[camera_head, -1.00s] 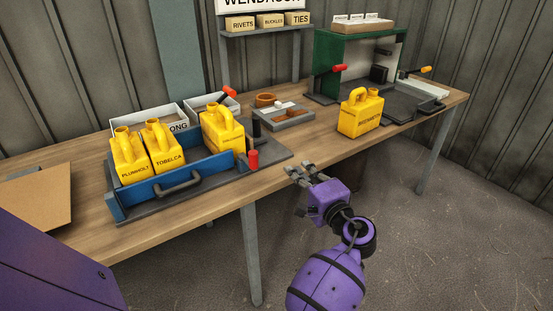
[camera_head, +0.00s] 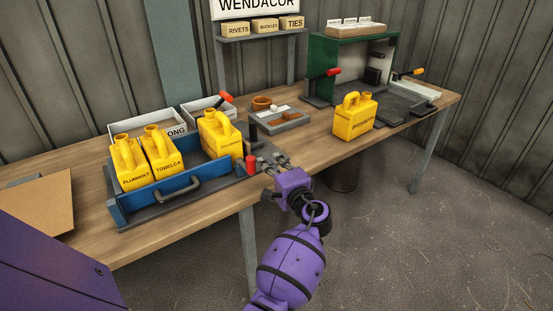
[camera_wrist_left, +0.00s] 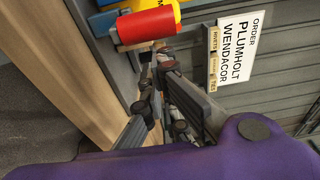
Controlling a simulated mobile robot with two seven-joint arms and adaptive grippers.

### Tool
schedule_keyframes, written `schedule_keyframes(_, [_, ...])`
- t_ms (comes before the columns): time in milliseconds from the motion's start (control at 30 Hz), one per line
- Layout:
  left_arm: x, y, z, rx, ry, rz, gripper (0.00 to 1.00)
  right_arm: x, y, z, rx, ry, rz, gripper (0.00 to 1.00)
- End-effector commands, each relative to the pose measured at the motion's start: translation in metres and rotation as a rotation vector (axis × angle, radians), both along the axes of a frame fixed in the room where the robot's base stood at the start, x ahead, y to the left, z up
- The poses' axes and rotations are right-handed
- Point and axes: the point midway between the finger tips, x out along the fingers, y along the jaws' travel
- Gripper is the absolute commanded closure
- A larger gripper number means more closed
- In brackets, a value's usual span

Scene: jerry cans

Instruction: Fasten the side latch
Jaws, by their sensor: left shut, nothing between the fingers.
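A blue crate (camera_head: 190,182) with a grey front handle sits in a dark fixture on the bench. It holds yellow jerry cans, among them PLUMHOLT (camera_head: 130,165), TOBELCA (camera_head: 162,152) and a third can (camera_head: 221,135). A short red-gripped lever (camera_head: 251,166) stands at the fixture's right front, near a dark post (camera_head: 253,133). The red grip (camera_wrist_left: 148,24) is large in the left wrist view. My left gripper (camera_head: 270,163) is shut and empty, just right of the red grip. Its fingertips (camera_wrist_left: 160,58) lie close to the grip; contact is unclear. My right gripper is not in view.
Another red-tipped lever (camera_head: 225,97) rises at the fixture's back. A grey tray (camera_head: 280,121) and a yellow can (camera_head: 354,118) stand to the right, before a green-framed station (camera_head: 325,60). A brown board (camera_head: 38,205) lies at left.

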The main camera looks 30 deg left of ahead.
Motion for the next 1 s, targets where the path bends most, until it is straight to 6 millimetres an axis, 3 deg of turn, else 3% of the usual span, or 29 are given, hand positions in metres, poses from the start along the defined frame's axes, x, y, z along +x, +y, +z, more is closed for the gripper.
schedule_keyframes(300, [-0.002, 0.000, -0.001, 0.001, 0.001, 0.000, 1.00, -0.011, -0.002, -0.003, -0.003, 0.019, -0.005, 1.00])
schedule_keyframes(1000, [-0.014, 0.000, 0.001, 0.001, -0.001, -0.104, 1.00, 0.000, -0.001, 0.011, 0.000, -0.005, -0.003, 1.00])
